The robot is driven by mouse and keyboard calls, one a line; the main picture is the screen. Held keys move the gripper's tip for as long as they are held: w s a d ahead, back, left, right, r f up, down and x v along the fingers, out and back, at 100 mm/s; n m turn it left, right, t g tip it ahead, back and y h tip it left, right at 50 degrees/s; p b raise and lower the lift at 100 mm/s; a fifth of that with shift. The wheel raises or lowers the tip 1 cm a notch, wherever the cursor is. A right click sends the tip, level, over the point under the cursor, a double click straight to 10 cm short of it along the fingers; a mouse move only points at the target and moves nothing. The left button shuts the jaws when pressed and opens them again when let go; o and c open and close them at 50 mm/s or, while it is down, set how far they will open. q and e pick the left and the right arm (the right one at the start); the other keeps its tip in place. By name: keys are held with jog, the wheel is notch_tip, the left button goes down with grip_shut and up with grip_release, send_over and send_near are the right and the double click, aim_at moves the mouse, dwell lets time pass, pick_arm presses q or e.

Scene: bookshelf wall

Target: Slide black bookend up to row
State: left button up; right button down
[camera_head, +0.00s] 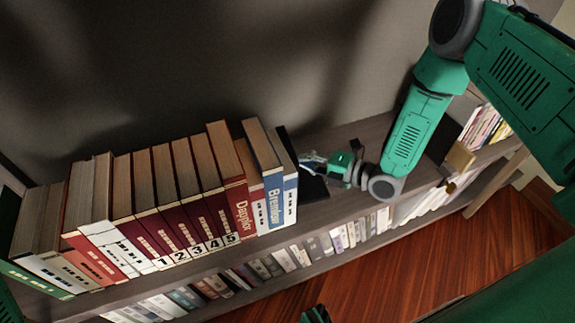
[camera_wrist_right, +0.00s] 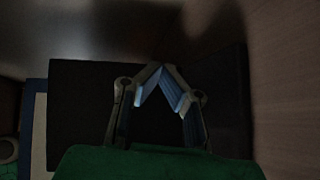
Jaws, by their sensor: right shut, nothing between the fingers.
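The black bookend (camera_head: 314,187) stands on the upper shelf at the right end of the book row. Its upright plate is beside the last white-and-blue book (camera_head: 290,197), and its flat base reaches right along the shelf. I cannot tell whether the plate touches that book. My right gripper (camera_head: 308,160) is above the base, on the plate's right side, shut and empty. In the right wrist view its fingertips (camera_wrist_right: 161,72) meet in front of the dark bookend plate (camera_wrist_right: 75,100); contact is unclear. My left gripper is not clearly in view.
The row of upright books (camera_head: 180,205) fills the shelf to the left, some numbered. Bare shelf (camera_head: 345,135) lies right of the bookend. A wooden block (camera_head: 460,157) and more books (camera_head: 484,124) stand farther right. A lower shelf holds small books (camera_head: 270,265).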

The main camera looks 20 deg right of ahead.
jog(key=shift+a, duration=0.15)
jog(key=shift+a, duration=0.45)
jog(key=shift+a, duration=0.9)
jog(key=shift+d, duration=0.15)
jog(key=shift+d+p, duration=0.4)
jog(key=shift+d, duration=1.55)
jog(key=v, duration=1.2)
jog(key=shift+s, duration=0.1)
